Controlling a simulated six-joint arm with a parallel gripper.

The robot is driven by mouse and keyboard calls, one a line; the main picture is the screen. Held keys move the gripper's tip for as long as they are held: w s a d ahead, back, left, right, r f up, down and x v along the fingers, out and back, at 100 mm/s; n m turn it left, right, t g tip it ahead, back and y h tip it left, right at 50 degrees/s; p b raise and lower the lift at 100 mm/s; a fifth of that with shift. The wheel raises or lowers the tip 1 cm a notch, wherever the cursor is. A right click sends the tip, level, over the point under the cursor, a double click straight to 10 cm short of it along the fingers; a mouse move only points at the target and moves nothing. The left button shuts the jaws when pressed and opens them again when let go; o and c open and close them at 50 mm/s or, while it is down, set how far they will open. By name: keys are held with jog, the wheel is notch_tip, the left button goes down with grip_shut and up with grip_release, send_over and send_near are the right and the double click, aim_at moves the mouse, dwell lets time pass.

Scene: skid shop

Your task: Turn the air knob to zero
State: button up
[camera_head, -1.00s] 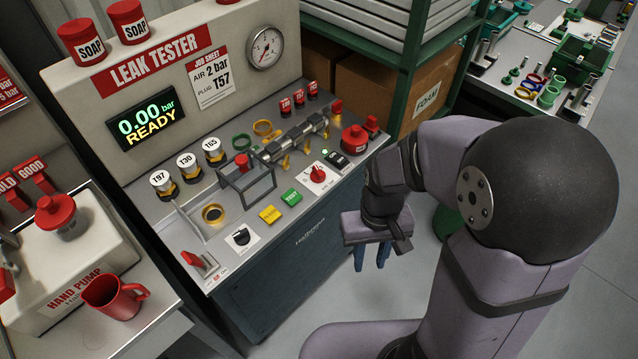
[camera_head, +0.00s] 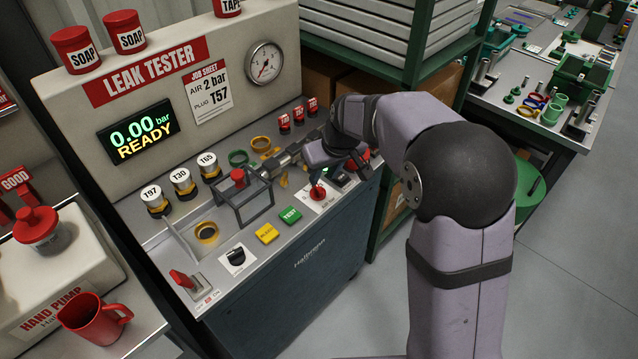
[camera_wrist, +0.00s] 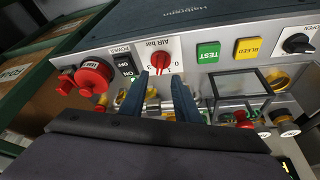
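The air knob (camera_head: 317,193) is red and sits on a white dial plate on the leak tester's sloping panel. It also shows in the wrist view (camera_wrist: 161,62), upside down, with "AIR bar" and numbers on its plate. Its exact pointer setting is too small to read. My gripper (camera_wrist: 162,82) is open and empty; its two blue fingers point toward the knob, one on each side in the picture. I cannot tell whether they touch it. In the head view my gripper (camera_head: 317,178) hangs over the knob and partly hides that area.
The display (camera_head: 142,131) reads 0.00 bar READY. Beside the knob are a green TEST button (camera_head: 290,215), a yellow BLEED button (camera_head: 267,233) and a power switch (camera_wrist: 126,68). A red mushroom button (camera_wrist: 93,76) and a metal clamp frame (camera_head: 244,202) stand close by.

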aim_at(318, 187)
jog(key=shift+p+x, duration=0.4)
jog(key=shift+x, duration=2.95)
grip_shut()
